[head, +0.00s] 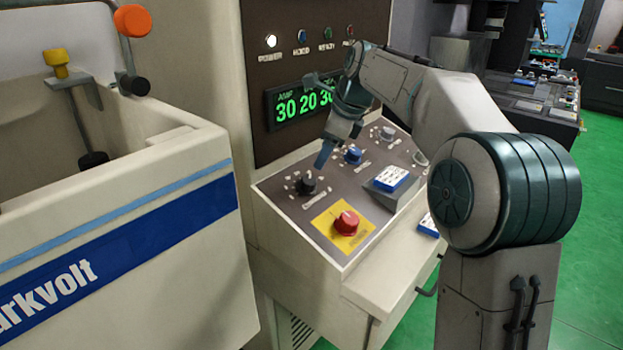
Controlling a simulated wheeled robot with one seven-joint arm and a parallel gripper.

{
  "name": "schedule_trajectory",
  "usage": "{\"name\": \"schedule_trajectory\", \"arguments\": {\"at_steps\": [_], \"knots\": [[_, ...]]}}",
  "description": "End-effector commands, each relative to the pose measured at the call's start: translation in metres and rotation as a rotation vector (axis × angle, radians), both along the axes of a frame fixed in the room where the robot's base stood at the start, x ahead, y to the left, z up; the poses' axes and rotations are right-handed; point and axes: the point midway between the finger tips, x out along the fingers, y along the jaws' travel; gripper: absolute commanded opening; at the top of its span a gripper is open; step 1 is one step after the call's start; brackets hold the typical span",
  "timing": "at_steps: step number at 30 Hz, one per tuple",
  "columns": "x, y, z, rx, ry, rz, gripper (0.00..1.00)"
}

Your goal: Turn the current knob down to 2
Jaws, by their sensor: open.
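Three knobs sit on the sloped control panel (290,204): a black knob (306,186) at left, a blue knob (353,155) in the middle and a grey knob (388,133) farther right. Their printed labels are too small to read, so I cannot tell for certain which is the current knob. The green display (300,105) above reads 30, 20 and a partly hidden number beginning with 3; small lettering over the first looks like "AMP".
A red mushroom button (346,222) on a yellow plate (337,237) sits in front of the black knob. A blue-and-white box (391,179) lies on a raised rest at right. A cream tank (130,215) with a blue stripe stands at left.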

Motion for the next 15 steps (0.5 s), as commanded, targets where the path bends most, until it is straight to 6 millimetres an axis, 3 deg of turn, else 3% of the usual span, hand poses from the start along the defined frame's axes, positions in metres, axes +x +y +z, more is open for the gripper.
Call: {"name": "schedule_trajectory", "arguments": {"at_steps": [6,15], "knots": [[0.01,0.017,-0.046,-0.001,0.004,0.002,0.58],[0.02,0.031,-0.082,0.0,-0.001,0.002,0.58]]}}
